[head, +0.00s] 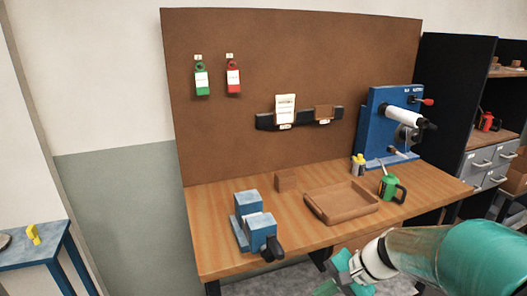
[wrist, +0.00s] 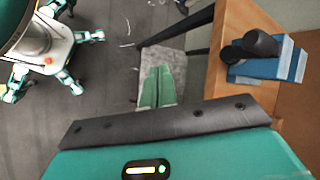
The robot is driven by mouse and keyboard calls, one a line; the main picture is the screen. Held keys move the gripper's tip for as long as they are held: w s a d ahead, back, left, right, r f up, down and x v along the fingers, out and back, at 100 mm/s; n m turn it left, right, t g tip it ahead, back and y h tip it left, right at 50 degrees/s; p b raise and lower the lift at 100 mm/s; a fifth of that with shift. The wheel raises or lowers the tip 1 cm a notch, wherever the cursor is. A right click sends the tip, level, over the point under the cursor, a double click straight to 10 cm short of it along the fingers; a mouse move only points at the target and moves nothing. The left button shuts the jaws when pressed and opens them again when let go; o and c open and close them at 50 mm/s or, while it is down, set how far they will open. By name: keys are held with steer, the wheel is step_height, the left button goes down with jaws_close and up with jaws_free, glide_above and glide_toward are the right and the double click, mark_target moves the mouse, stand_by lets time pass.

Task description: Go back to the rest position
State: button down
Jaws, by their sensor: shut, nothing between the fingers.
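My gripper (head: 335,280) is at the bottom of the head view, in front of the workbench (head: 226,268) and below its top. In the wrist view my gripper (wrist: 159,75) shows as two green fingers side by side, shut with nothing between them. My teal arm reaches in from the lower right of the head view.
The bench holds a blue vise (head: 264,231), a wooden block (head: 286,180), a brown tray (head: 342,213), a green can (head: 388,187) and a blue machine (head: 380,118). The vise (wrist: 270,68) is right of my gripper in the wrist view. A blue table (head: 35,253) stands left.

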steer(key=s+d+r+n+t+h, duration=0.1)
steer(key=s+r+n+t+h, duration=0.2)
steer(key=s+r+n+h, duration=0.4)
steer(key=s+r+n, duration=0.1)
steer(key=s+r, duration=0.3)
steer(key=s, duration=0.1)
steer(key=shift+s+d+n+t, duration=0.3)
steer(key=shift+d+n, duration=0.1)
